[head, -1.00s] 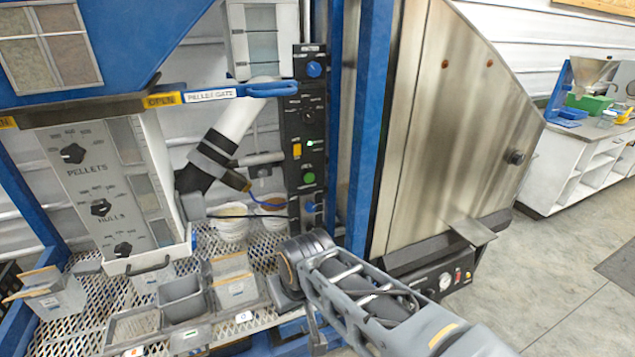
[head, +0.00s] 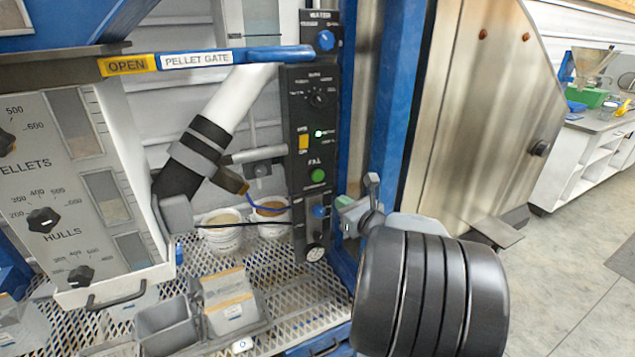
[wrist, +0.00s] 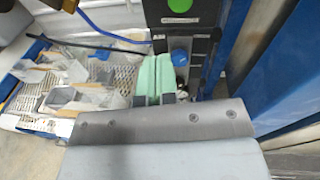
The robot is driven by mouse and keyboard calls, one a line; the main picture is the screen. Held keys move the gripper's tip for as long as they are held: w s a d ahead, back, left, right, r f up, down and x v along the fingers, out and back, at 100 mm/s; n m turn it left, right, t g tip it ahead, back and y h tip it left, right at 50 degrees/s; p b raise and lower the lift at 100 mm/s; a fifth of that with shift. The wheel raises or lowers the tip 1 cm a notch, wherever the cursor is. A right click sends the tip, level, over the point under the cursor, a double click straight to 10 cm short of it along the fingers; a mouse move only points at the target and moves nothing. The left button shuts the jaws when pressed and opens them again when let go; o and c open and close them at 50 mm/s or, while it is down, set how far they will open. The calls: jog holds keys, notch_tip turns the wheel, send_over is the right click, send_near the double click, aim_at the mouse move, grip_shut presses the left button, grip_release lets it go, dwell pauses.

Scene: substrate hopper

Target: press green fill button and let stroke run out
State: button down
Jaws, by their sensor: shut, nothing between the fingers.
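The green fill button (head: 318,175) sits on the black control panel (head: 310,110), below the yellow switch, in the head view. It also shows at the top of the wrist view (wrist: 180,4), partly cut off. My gripper (head: 350,207) is in front of the panel's lower right side, below and to the right of the green button, apart from it in the picture. In the wrist view its two pale green fingertips (wrist: 153,75) are together with nothing between them, left of the panel's blue knob (wrist: 180,55). Whether the gripper touches the panel cannot be told.
A blue upright post (head: 395,100) stands right of the panel. The pellet gate handle (head: 280,53) reaches across above. A hose with a blue tube and two white buckets (head: 222,235) are left of the panel. Trays (head: 165,325) stand on the mesh shelf.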

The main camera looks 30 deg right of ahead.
jog(key=shift+d+m+t+h, duration=0.3)
jog(key=shift+d+m+h, duration=0.4)
jog(key=shift+d+m, duration=0.4)
send_near(320, 176)
jog(key=w, duration=0.7)
jog(key=shift+w+d+f+p, duration=0.1)
jog(key=shift+w+d+p, duration=0.15)
jog(key=shift+w+p, duration=0.1)
